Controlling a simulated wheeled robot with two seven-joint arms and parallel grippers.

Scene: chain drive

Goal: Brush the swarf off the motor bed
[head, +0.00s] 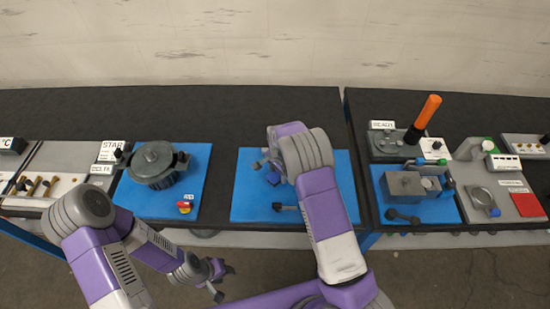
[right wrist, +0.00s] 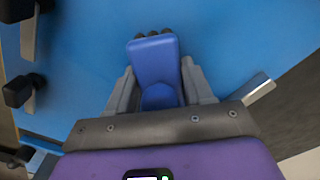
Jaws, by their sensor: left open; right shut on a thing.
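A blue block-shaped tool with dark round tips, seemingly the brush (right wrist: 155,62), is between the fingers of my right gripper (right wrist: 160,92). In the head view, a small blue part of it shows beside the wrist over the middle blue plate (head: 338,208). This plate, which I take for the motor bed, also fills much of the right wrist view (right wrist: 85,45). My right arm hides part of it. I cannot make out any swarf. My left gripper (head: 222,284) is open and empty, low in front of the bench.
Dark clamp-like handles (head: 285,208) lie on the middle plate; black knobs (right wrist: 17,91) show at left in the wrist view. A grey motor-like unit (head: 155,163) stands on the left blue plate. An orange upright handle (head: 428,112) rises at right. The bench behind the middle plate is clear.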

